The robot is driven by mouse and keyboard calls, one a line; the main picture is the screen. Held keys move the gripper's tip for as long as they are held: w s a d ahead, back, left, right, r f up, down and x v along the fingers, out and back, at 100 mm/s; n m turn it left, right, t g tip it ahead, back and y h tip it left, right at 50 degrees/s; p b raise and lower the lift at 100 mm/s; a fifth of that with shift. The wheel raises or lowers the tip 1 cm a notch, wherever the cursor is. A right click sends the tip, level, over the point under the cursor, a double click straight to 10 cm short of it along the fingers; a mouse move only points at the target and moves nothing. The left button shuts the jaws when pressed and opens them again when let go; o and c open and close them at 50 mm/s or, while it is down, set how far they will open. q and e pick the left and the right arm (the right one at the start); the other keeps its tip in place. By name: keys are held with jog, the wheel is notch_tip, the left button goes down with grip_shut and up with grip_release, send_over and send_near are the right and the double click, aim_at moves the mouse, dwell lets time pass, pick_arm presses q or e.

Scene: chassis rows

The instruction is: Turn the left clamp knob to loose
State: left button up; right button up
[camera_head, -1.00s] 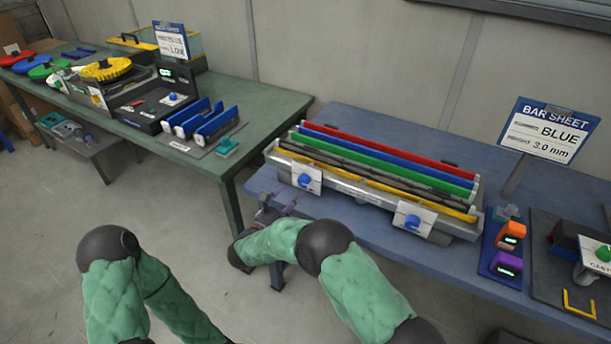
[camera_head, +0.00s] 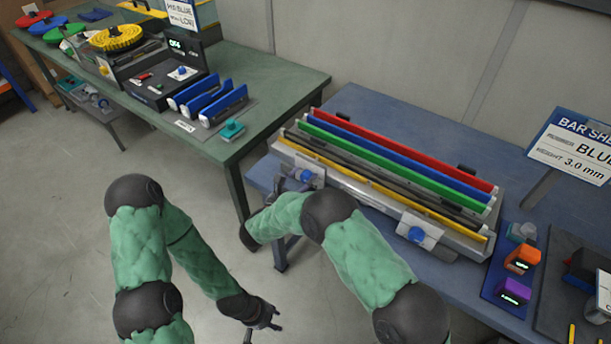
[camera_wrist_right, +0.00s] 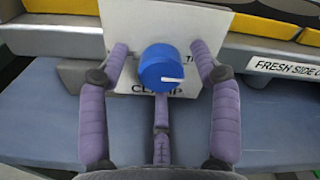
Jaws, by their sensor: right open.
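The left clamp knob (camera_head: 305,175) is a blue round knob on a white plate at the left end of the front rail of the bar rack. In the right wrist view the knob (camera_wrist_right: 158,72) sits between my right gripper's two purple fingers, with a white mark pointing right. My right gripper (camera_head: 292,181) is open around the knob, with a gap on each side; a third finger reaches up below the knob. The plate's lettering (camera_wrist_right: 140,88) is partly hidden. My left gripper (camera_head: 264,322) hangs low over the floor, empty, its fingers apart.
The rack (camera_head: 370,200) holds red, blue, green and yellow bars on a blue table (camera_head: 385,115). A second blue clamp knob (camera_head: 416,234) is at its right. Orange (camera_head: 522,259) and purple (camera_head: 514,291) devices stand farther right. A green table (camera_head: 275,85) stands left.

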jog(key=c, duration=1.1)
jog(key=shift+c, duration=0.2)
